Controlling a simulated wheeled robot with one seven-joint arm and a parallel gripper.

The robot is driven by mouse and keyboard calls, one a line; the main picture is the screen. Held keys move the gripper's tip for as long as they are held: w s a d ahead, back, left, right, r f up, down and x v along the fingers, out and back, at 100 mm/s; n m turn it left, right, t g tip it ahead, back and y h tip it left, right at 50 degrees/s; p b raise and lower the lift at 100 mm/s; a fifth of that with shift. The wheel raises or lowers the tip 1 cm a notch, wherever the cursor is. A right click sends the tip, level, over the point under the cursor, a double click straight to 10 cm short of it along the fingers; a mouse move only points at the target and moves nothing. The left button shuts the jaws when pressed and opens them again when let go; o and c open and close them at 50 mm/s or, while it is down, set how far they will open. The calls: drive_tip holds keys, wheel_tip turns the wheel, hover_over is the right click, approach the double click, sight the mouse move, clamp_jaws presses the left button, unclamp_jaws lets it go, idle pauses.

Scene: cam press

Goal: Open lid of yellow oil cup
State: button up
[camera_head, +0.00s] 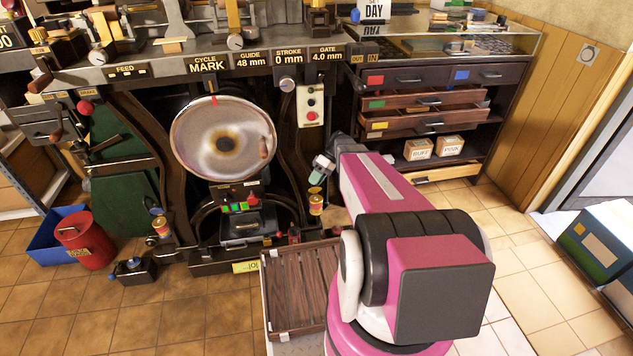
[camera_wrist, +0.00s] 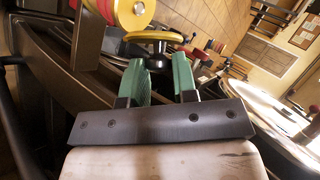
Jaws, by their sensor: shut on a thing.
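The yellow oil cup (camera_head: 316,204) stands low at the right side of the press, just below my gripper (camera_head: 317,180). In the wrist view, a round yellow rim (camera_wrist: 152,36) with a dark middle lies at the fingertips of my gripper (camera_wrist: 160,75). I take this to be the cup's lid. The two green fingers stand on either side of a dark part beneath the rim, and a gap shows between them. My gripper is shut on this lid. The exact contact is partly hidden, and I cannot tell whether the lid is raised.
A second cup (camera_head: 162,226) stands left of the press. A slatted wooden platform (camera_head: 300,285) lies in front. The large metal disc (camera_head: 222,138) is left of my gripper.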

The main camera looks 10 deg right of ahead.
drive_tip(key=shift+w+d+f+m+g, duration=0.1)
drive_tip(key=shift+w+f+m+g, duration=0.5)
drive_tip(key=shift+g, duration=0.3)
drive_tip(key=shift+r, duration=0.1)
drive_tip(key=o, duration=0.9)
drive_tip(key=shift+r, duration=0.2)
